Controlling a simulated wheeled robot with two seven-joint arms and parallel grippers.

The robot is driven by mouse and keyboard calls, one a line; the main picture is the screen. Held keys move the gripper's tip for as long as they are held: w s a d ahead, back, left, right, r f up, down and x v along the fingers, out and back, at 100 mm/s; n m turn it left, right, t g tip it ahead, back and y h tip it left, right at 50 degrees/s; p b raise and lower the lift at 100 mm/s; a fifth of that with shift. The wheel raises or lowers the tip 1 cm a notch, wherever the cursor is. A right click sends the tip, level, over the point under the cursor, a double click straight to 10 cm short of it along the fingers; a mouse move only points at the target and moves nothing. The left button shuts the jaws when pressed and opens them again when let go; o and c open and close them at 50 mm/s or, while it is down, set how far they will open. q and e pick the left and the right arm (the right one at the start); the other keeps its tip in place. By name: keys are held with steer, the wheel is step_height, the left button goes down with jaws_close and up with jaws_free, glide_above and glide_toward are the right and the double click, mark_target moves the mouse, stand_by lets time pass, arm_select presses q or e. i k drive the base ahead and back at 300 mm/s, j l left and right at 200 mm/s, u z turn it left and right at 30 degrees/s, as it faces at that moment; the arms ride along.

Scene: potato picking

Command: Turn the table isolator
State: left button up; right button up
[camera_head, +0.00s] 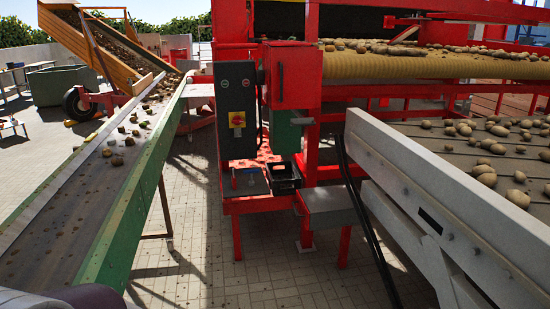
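A rotary isolator switch with a red knob on a yellow plate (237,119) sits on the front of a dark grey control box (237,95). The box is fixed to the red machine frame near the picture's middle. I take this switch to be the table isolator. It is too small to tell which way the knob is turned. Small buttons sit above it on the box. Neither of my grippers is in view; only what looks like part of my arm shows at the bottom left edge.
A green-sided conveyor (125,205) with scattered potatoes runs along the left. A white-sided sorting table (440,190) with potatoes fills the right. Below the box, a red shelf holds a black crate (284,180) and small tools (250,180). Tiled floor (185,245) lies open between conveyor and frame.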

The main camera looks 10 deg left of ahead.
mark_target(237, 120)
steer(key=i+l+u, duration=0.1)
steer(key=i+u, duration=0.15)
steer(key=i, duration=0.3)
steer(key=i+l+u, duration=0.3)
steer(key=i, duration=0.3)
steer(key=i+j, duration=0.1)
steer(key=i, duration=0.75)
